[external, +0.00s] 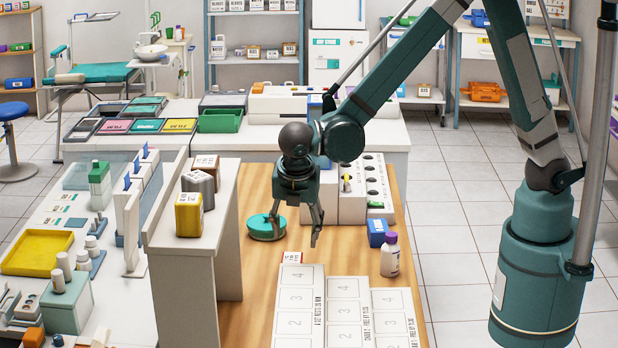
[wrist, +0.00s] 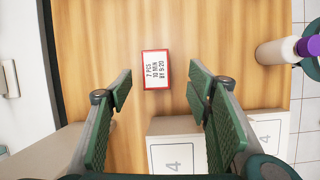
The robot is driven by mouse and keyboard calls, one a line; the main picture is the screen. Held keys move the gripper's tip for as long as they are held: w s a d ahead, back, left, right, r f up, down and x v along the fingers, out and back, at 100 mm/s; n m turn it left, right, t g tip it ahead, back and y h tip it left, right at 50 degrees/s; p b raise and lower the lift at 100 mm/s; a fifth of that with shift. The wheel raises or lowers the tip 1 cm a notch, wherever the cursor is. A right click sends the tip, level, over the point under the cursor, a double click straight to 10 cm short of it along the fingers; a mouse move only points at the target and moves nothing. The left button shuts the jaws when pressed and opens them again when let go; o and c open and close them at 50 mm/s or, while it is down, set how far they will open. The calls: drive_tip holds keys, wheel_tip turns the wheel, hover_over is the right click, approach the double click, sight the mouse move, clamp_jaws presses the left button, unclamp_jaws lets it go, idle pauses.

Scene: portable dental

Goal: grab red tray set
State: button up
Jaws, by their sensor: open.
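A small red-edged card (external: 292,257) with printed text lies on the wooden counter. In the wrist view this red-edged card (wrist: 157,73) reads "7 PCS 10 MIN BY 9:20" and sits between my open fingers. My gripper (external: 297,226) points down above the wood, open and empty; both fingers also show in the wrist view (wrist: 159,88). A pinkish-red flat tray set (external: 116,127) lies among several coloured flat sets on the white table at the back left, far from my gripper.
A round teal object (external: 265,227) is beside my gripper's left finger. A purple-capped bottle (external: 390,255) and a blue box (external: 377,232) stand to the right. Numbered white panels (external: 347,310) lie in front. A raised white shelf (external: 190,250) with boxes stands left.

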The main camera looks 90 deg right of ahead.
sight(292, 259)
drive_tip(key=shift+w+a+f+n+b, duration=0.1)
drive_tip(key=shift+w+a+f+n, duration=0.1)
drive_tip(key=shift+f, duration=0.4)
drive_tip(key=shift+w+a+f+n+b, duration=0.1)
drive_tip(key=shift+w+f+n, duration=0.05)
drive_tip(key=shift+f, duration=0.5)
drive_tip(key=shift+w+a+f+n+b, duration=0.1)
drive_tip(key=shift+w+a+f+n, duration=0.1)
drive_tip(key=shift+f, duration=0.4)
drive_tip(key=shift+d, duration=0.1)
drive_tip(key=shift+x, duration=1.25)
drive_tip(key=shift+f, duration=0.1)
drive_tip(key=shift+b+x, duration=0.7)
drive_tip(key=shift+x, duration=1.85)
drive_tip(key=shift+d, duration=0.2)
drive_tip(key=shift+c, duration=0.2)
drive_tip(key=c, duration=1)
